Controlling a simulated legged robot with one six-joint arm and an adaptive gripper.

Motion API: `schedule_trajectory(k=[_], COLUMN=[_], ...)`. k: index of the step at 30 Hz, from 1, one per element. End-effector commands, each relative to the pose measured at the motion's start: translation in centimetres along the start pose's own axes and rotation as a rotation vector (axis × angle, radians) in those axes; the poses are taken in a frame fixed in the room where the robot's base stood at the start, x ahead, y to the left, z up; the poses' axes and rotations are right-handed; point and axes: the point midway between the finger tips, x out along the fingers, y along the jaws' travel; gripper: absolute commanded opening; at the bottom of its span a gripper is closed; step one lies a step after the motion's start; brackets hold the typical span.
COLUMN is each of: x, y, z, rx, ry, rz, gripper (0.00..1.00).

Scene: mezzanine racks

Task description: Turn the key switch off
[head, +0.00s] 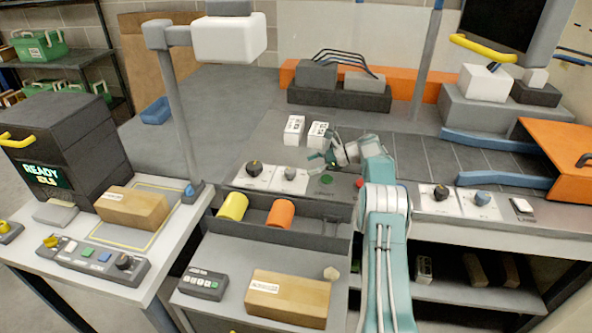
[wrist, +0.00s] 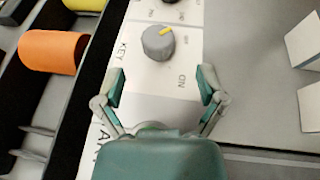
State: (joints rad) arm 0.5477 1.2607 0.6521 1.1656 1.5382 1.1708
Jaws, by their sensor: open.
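The key switch (wrist: 157,43) is a round grey knob with a yellow pointer mark, on a white plate lettered KEY, with ON and what looks like OFF beside it. In the wrist view its yellow mark points up and right, away from the ON lettering. In the head view the key switch (head: 290,173) sits on the console's front panel. My gripper (wrist: 162,84) is open and empty, with its two green-padded fingers spread apart. The knob lies just beyond the fingertips, roughly centred between them and apart from both. In the head view my gripper (head: 331,160) is right of the knob.
A black knob (head: 254,168) stands left of the key switch. A green button (head: 327,180) and a red button (head: 359,182) lie to its right. Two white boxes (head: 294,129) stand behind. A dark tray (head: 292,236) with yellow and orange cylinders is in front.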

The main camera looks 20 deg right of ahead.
Motion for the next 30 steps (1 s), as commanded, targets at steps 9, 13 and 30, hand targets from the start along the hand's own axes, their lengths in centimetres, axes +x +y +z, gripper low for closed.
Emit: schedule_trajectory(k=[9,13,30], x=[-4.4,-4.6,-4.3], y=[-0.1,-0.1,0.2], z=[-0.1,-0.1,2.2], rx=[0.000,0.001,-0.047], ry=[-0.001,0.000,0.038], rz=[0.000,0.001,0.008], gripper=[0.90,0.90,0.90])
